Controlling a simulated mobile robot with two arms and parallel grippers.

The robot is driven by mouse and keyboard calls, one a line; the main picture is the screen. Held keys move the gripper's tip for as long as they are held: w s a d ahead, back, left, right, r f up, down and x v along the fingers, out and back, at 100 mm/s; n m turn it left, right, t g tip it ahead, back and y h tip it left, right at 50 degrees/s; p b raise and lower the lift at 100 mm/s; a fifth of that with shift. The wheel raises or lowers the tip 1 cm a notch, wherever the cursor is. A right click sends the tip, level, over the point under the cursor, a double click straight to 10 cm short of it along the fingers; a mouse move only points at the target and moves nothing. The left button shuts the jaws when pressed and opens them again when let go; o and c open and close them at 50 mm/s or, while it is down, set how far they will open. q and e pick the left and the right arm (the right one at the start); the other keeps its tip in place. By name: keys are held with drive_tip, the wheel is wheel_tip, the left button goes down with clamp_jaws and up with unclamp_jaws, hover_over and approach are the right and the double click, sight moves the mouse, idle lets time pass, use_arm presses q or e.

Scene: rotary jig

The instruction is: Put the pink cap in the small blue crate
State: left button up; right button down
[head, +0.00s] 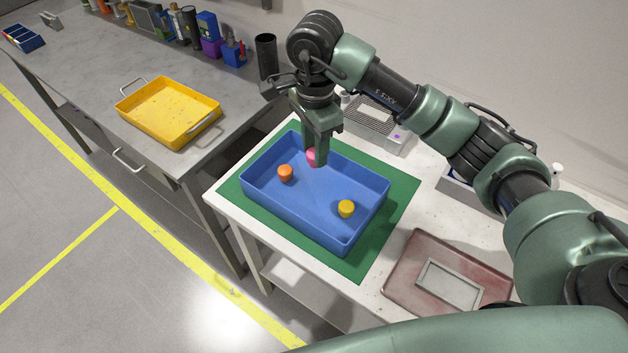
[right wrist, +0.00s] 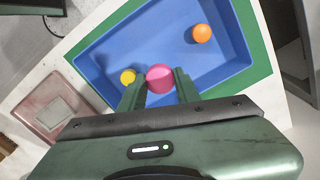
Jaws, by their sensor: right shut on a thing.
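The pink cap (head: 312,157) is between the fingers of my right gripper (head: 318,155), over the far side of the blue crate (head: 365,214). The right wrist view shows the pink cap (right wrist: 160,78) between the two fingertips (right wrist: 160,88), with the blue crate (right wrist: 150,45) below. I cannot tell whether the cap touches the crate floor. An orange cap (head: 286,172) and a yellow cap (head: 347,208) lie inside the crate, apart from the gripper. My left gripper is in neither view.
The crate sits on a green mat (head: 372,262) on a white table. A reddish tray (head: 405,272) lies at the near right, and a grey device (head: 375,125) stands behind the crate. A yellow tray (head: 165,112) is on the grey bench at left.

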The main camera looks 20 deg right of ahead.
drive_tip(key=f, duration=0.3)
drive_tip(key=f+p, duration=0.1)
drive_tip(key=shift+w+f, duration=0.25)
drive_tip(key=shift+f, duration=0.15)
wheel_tip(320, 180, down, 4)
drive_tip(key=shift+r+p, duration=0.25)
drive_tip(key=shift+p, duration=0.05)
drive_tip(key=shift+f, duration=0.25)
wheel_tip(320, 180, down, 3)
drive_tip(key=shift+f+p, duration=0.15)
drive_tip(key=shift+p, duration=0.35)
drive_tip(key=shift+w+f, duration=0.1)
drive_tip(key=shift+f, duration=0.25)
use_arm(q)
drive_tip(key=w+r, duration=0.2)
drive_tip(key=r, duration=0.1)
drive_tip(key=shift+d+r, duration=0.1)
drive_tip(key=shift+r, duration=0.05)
use_arm(e)
drive_tip(key=c, duration=1)
unclamp_jaws()
drive_tip(key=shift+c, duration=0.2)
